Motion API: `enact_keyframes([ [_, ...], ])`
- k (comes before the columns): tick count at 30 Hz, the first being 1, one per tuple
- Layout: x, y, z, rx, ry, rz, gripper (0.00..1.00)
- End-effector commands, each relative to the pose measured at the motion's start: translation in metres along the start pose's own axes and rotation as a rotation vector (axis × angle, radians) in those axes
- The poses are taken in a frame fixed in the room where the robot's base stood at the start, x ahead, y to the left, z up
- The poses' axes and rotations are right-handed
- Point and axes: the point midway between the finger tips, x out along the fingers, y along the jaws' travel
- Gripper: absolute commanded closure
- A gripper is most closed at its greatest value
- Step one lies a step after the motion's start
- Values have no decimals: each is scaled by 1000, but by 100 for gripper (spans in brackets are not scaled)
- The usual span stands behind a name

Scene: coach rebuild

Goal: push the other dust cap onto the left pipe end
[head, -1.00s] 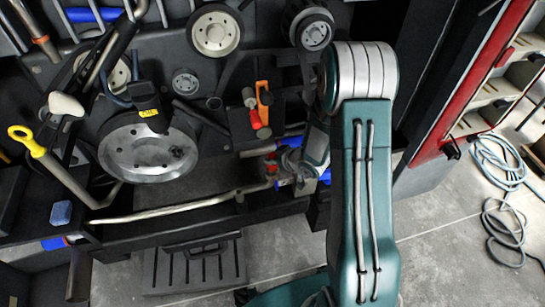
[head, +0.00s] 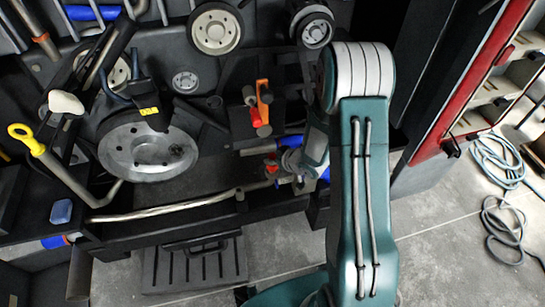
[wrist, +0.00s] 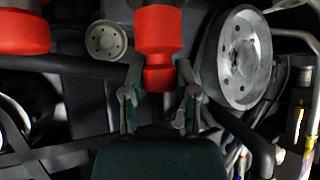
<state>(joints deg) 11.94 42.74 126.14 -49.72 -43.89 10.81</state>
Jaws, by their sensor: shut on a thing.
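A red dust cap (wrist: 158,72) is in the wrist view, its narrow end between my two fingertips. My gripper (wrist: 159,80) is shut on it. The cap's wider part points away from my palm, and what lies beyond its far end is out of frame. A second red cap-like piece (wrist: 24,32) is at the upper left of the wrist view, apart from my fingers. In the head view my gripper (head: 284,165) is low beside the dark frame, with red at its tip. I cannot clearly make out the left pipe end or whether the held cap touches it.
An orange piece (head: 263,97) stands above my gripper, with red parts beside it. A large grey pulley (head: 148,148) and a long bent pipe (head: 170,209) are to the left. A dark slotted box (head: 195,262) lies on the floor. Cables (head: 500,180) lie on open floor at right.

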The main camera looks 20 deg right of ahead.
Motion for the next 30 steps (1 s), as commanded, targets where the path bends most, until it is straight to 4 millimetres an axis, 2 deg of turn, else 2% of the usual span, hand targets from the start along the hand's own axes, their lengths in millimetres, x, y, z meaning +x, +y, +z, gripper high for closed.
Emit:
enact_keyframes([
  [30, 8, -1, 9, 0, 0, 0, 100],
])
